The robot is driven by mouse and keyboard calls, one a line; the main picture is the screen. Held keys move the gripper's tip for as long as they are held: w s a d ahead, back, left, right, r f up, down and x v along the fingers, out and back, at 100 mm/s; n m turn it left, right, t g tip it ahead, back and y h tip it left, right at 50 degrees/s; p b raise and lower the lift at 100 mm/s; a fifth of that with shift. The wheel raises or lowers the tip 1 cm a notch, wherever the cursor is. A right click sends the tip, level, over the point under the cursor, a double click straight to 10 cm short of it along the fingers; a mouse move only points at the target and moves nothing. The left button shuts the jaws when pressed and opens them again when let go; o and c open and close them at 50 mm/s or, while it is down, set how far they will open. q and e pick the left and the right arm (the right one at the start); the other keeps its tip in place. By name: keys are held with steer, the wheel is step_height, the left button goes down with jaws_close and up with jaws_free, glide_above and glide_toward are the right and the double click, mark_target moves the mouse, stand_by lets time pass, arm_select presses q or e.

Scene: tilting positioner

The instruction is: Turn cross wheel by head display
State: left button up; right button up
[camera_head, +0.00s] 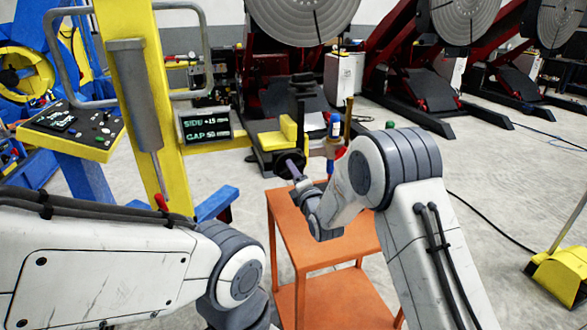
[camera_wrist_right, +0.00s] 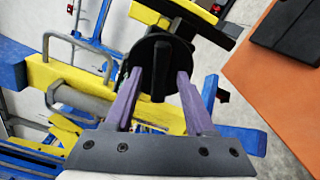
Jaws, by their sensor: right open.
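My left gripper is out of view.
An orange table (camera_head: 320,255) stands below my right forearm, bearing small items. A yellow column (camera_head: 135,60) and a button panel (camera_head: 75,130) are at left. Red positioners with grey discs (camera_head: 465,15) stand behind.

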steer(key=shift+w+a, duration=0.1)
steer(key=shift+w, duration=0.25)
jaws_close()
steer(key=shift+f, duration=0.1)
steer(key=shift+m+b, duration=5.9)
steer(key=shift+b, duration=0.95)
